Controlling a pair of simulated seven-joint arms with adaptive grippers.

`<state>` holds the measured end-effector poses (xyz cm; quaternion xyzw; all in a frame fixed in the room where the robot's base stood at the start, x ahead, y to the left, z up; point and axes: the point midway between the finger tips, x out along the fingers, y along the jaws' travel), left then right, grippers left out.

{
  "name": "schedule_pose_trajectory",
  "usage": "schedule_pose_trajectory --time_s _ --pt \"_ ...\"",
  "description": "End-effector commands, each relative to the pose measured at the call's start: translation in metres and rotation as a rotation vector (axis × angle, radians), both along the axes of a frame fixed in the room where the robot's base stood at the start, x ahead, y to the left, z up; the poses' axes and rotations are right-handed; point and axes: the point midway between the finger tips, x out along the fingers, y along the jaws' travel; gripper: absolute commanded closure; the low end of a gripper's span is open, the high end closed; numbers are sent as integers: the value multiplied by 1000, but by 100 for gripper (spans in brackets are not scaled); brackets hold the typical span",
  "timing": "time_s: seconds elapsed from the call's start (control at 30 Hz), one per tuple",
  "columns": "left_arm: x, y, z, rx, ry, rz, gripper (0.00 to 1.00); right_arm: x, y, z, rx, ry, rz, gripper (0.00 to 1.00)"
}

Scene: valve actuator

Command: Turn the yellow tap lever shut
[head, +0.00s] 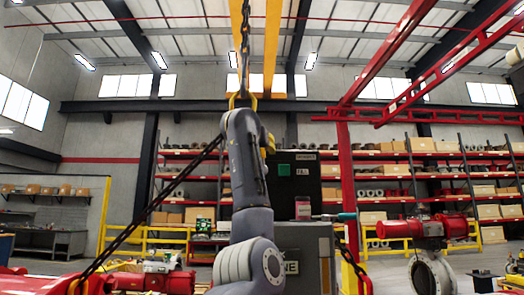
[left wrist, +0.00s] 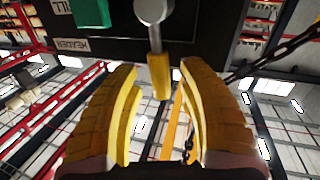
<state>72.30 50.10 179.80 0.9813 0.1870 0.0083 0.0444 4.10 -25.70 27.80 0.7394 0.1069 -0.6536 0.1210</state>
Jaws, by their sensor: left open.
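The yellow tap lever (left wrist: 159,76) shows in the left wrist view, hanging from a round grey metal hub (left wrist: 153,10) at the top of the picture. My left gripper (left wrist: 157,66) is open, with one yellow-brown finger on each side of the lever. The lever's end lies between the fingers in the picture, with a visible gap on both sides; I cannot tell the depth between them. In the head view my grey arm stands up in the middle and hides the lever. My right gripper is not in view.
A dark cabinet (head: 303,188) with a green panel (head: 284,170) and a FILL label stands behind my arm. A red actuator on a grey valve (head: 428,273) is at the right. Chains, red beams and yellow rails surround the place. Shelves with boxes stand farther back.

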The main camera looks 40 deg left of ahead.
Motion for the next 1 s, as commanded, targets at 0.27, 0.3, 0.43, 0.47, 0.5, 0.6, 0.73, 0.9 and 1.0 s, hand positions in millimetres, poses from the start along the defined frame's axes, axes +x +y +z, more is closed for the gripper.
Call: schedule_pose_trajectory --time_s 0.27,0.3,0.43,0.47,0.5,0.6,0.73,0.9,1.0 --pt "5 3 -1 0 1 1 59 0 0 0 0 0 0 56" --pt "5 3 -1 0 0 1 59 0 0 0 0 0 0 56" --pt "5 3 -1 0 0 1 59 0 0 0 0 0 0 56" --pt "5 3 0 0 0 1 59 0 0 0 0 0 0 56" --pt "5 3 0 0 0 1 57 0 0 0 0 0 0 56" --pt "5 3 -1 0 0 1 69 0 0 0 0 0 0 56" --pt "5 3 -1 0 0 1 84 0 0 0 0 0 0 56" --pt "5 3 -1 0 0 1 100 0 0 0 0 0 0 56" --pt "5 3 -1 0 0 1 100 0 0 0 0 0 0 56"
